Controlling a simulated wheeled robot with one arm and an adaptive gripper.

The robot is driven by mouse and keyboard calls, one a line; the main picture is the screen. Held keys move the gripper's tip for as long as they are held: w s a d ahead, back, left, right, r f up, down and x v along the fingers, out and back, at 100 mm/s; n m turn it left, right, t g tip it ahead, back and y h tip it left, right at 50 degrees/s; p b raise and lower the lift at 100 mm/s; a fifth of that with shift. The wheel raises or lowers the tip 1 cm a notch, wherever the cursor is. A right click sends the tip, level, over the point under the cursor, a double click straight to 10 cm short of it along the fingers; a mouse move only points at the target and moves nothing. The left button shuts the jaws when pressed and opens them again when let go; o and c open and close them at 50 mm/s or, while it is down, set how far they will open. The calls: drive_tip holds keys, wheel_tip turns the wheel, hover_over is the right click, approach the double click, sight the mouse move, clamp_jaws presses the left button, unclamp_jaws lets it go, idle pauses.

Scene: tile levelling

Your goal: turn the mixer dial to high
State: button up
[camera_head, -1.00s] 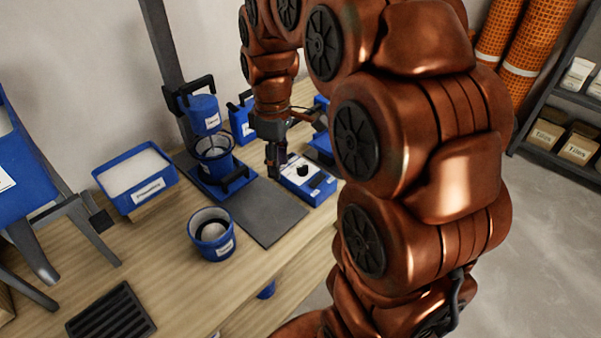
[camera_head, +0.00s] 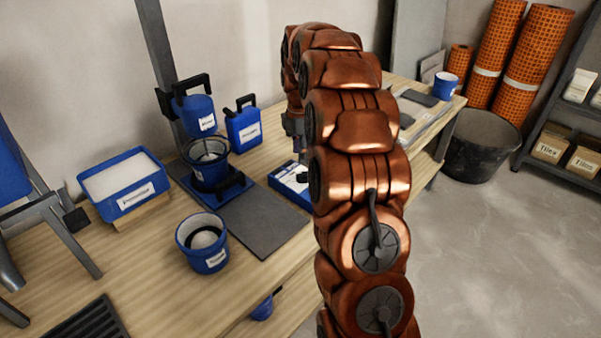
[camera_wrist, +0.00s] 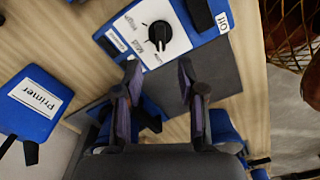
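The mixer's control box is a blue box with a white top (camera_head: 286,178), partly hidden behind my arm in the head view. In the wrist view the box (camera_wrist: 140,22) shows a black round dial (camera_wrist: 159,33) with small labels around it, too small to read surely. A dark block beside it has an "Off" label (camera_wrist: 222,21). My gripper (camera_wrist: 158,72) is open and empty, its two fingers apart and short of the dial in the picture. In the head view my gripper is mostly hidden by the arm.
The mixer stand (camera_head: 210,165) with its blue bucket stands left of the box, on a grey mat (camera_head: 255,222). A blue Primer container (camera_wrist: 38,100) also shows in the wrist view. A blue tub (camera_head: 125,185) and an open bucket (camera_head: 203,242) stand further left.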

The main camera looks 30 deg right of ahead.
sight(300, 173)
drive_tip(key=shift+f, duration=3.6)
clamp_jaws()
